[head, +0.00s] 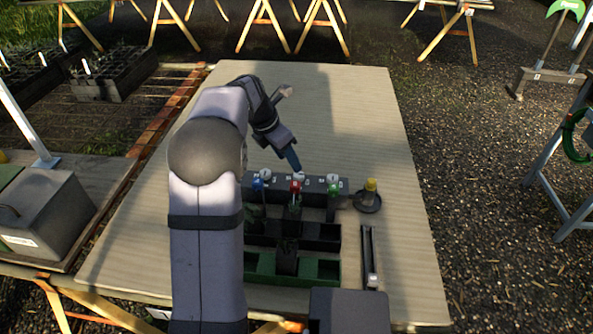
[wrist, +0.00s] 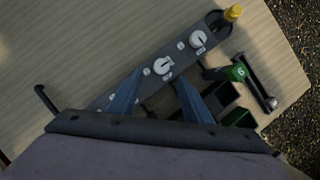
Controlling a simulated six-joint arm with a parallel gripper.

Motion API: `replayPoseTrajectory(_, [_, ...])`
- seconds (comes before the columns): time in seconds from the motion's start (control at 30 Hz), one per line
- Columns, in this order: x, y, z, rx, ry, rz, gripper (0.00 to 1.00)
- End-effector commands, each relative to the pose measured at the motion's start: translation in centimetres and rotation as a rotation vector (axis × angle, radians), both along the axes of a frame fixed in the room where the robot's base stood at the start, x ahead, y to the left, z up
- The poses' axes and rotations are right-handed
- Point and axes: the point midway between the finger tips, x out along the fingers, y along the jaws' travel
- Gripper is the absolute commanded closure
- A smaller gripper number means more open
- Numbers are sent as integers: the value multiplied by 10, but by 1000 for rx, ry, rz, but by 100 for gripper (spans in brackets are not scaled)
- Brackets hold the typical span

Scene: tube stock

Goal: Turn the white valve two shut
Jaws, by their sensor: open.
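A grey valve bar (head: 315,184) lies across the table with white valve knobs along its top. The middle white knob (head: 299,175), apparently valve two, is partly hidden by my gripper (head: 294,163). A left knob (head: 265,174) and a right knob (head: 333,178) stand either side of it. In the wrist view, my blue fingers (wrist: 157,82) are open and empty, with one white knob (wrist: 163,67) just beyond and between their tips. Another white knob (wrist: 198,39) sits farther up the bar. Contact cannot be told. The rest of the bar is hidden under my gripper.
Blue (head: 257,184), red (head: 295,187) and green (head: 333,188) fittings sit along the bar's front. Black and green trays (head: 322,270) lie nearer. A yellow-topped piece (head: 371,185) stands at the bar's right end. The table (head: 350,110) is clear behind the bar.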

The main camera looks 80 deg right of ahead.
Motion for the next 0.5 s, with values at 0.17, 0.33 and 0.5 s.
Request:
replayPoseTrajectory(0.17, [-7, -1, -2, 5, 2, 3, 55])
replayPoseTrajectory(0.33, [-9, -3, -9, 6, 2, 3, 55])
replayPoseTrajectory(0.5, [-14, -8, -28, 8, 2, 4, 55])
